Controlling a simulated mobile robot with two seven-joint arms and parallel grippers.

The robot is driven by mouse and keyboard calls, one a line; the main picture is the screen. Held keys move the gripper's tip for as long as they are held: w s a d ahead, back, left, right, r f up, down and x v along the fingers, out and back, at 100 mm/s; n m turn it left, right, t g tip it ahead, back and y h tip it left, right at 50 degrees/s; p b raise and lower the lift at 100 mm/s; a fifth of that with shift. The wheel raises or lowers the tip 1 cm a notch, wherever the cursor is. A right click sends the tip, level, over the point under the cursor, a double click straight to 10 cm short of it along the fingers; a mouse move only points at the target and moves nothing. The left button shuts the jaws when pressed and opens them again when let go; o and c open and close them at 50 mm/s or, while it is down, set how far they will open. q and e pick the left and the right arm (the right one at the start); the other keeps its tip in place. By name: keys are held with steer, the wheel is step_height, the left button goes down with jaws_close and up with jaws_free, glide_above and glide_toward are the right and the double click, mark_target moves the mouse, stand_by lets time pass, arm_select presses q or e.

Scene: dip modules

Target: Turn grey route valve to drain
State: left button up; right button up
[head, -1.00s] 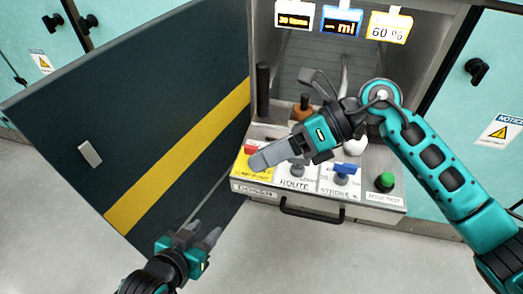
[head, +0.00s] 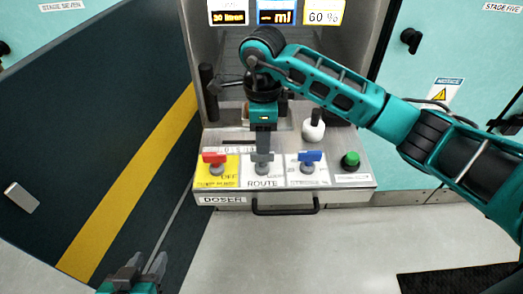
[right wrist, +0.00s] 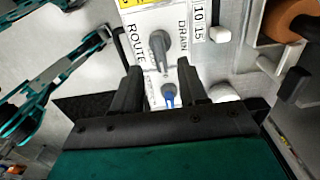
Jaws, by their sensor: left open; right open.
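The grey route valve (head: 262,165) is on the doser panel (head: 222,199), between the red valve (head: 215,158) and the blue valve (head: 310,158). In the right wrist view the grey valve (right wrist: 159,47) stands beside the printed words ROUTE and DRAIN, its handle lying roughly along the picture's vertical. My right gripper (head: 264,148) hangs above the grey valve in the head view, partly hiding it. In the right wrist view its open jaws (right wrist: 158,80) have nothing between the tips but panel and valves.
A green button (head: 350,159) is at the panel's right end, and a white-knobbed part (head: 313,124) stands behind the valves. A black handle (head: 285,208) juts from the front. The open dark door (head: 90,140) fills the left side.

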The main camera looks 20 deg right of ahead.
mark_target(262, 161)
step_height(262, 161, down, 5)
steer(key=shift+r+b, duration=0.1)
steer(key=shift+b, duration=0.2)
jaws_close()
stand_by(0.4)
